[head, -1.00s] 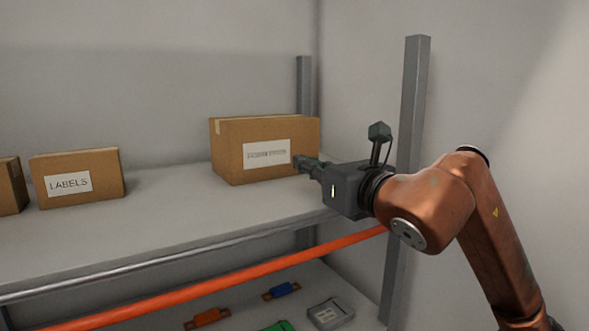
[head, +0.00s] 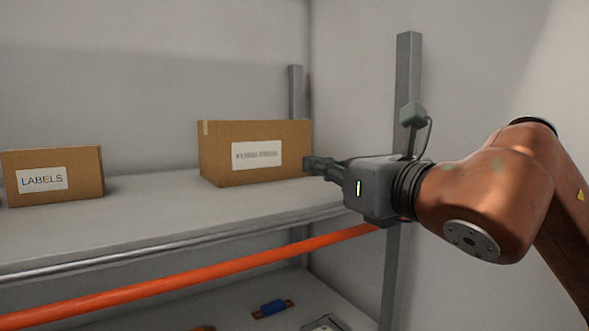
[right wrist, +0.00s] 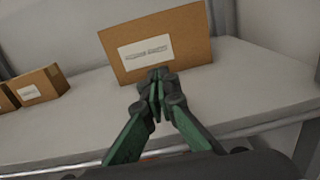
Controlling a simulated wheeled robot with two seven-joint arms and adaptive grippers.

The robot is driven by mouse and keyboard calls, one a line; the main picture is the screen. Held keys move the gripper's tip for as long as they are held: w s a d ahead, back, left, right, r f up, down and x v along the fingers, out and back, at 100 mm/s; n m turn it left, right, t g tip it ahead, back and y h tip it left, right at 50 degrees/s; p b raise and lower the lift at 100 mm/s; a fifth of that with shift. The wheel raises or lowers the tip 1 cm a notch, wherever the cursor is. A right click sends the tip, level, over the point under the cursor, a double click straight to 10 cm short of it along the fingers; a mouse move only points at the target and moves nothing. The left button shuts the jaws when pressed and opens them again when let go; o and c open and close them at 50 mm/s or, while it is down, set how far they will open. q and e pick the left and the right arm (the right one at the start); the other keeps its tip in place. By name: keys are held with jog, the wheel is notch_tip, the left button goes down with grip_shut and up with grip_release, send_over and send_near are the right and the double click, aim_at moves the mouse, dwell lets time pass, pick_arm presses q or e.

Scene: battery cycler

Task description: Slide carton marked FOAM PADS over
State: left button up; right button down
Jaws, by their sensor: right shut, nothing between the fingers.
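A large brown carton (head: 222,167) stands upright on the upper shelf near its right end. Its white label is too blurred to read in either view. In the right wrist view the carton (right wrist: 190,48) stands just beyond my fingertips. My right gripper (head: 308,166) is shut and empty at the carton's right edge in the head view. It also shows in the right wrist view (right wrist: 158,84), its fingers together below the label. I cannot tell whether the fingertips touch the carton. My left gripper is not in view.
A smaller carton marked LABELS (head: 85,178) stands left on the upper shelf (head: 150,225), with free shelf between. Grey posts (head: 405,100) stand behind and right. An orange beam (head: 200,278) runs below the front edge. A blue item (head: 273,308) lies on the lower shelf.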

aim_at(270, 155)
jog(key=p+x, duration=0.3)
jog(key=x, duration=1)
jog(key=shift+s+r+p, duration=0.1)
jog(key=shift+p, duration=0.3)
jog(key=shift+w+a, duration=0.2)
jog(key=shift+w, duration=0.1)
